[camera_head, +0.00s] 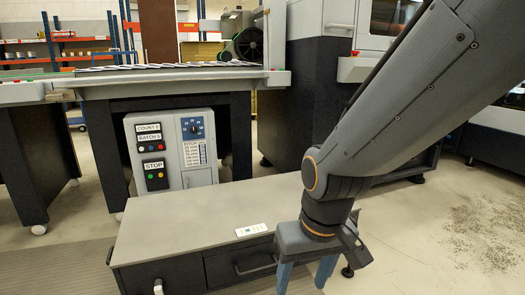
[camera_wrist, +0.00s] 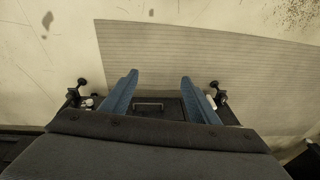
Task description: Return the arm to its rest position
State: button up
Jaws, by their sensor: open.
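My arm (camera_head: 400,100) comes in from the upper right of the head view and bends down at an orange-ringed joint. My gripper (camera_head: 305,278) hangs at its end with two blue fingers pointing down, at the front right of a low grey-topped cabinet (camera_head: 190,215). The fingertips run to the lower edge of the head view. In the wrist view my gripper (camera_wrist: 158,82) shows both blue fingers spread apart with nothing between them. A dark drawer handle (camera_wrist: 148,106) shows in the gap, beyond the fingers.
A control box (camera_head: 172,150) with buttons and a dial stands behind the cabinet. A long machine table (camera_head: 180,75) and a tall grey machine (camera_head: 320,90) stand behind. A small labelled card (camera_head: 251,230) lies on the cabinet top. Open floor (camera_head: 440,230) lies to the right.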

jog(key=s+a+r+n+g+p, duration=0.1)
jog(key=s+a+r+n, duration=0.1)
jog(key=s+a, duration=0.25)
jog(key=s+a+r+n+g, duration=0.1)
jog(key=s+a+r, duration=0.2)
jog(key=s+a, duration=0.15)
jog(key=d+r+m+p, duration=0.3)
jog(key=d+r+p, duration=0.7)
jog(key=p, duration=0.6)
jog(key=d+r+m+h+p, duration=0.1)
jog(key=d+r+m+p, duration=0.1)
jog(key=d+r+p, duration=0.8)
notch_tip(320, 180, up, 5)
jog(key=s+p, duration=0.1)
jog(key=p, duration=0.6)
jog(key=shift+d+f+m, duration=0.15)
jog(key=shift+d+m, duration=0.15)
jog(key=shift+m, duration=0.1)
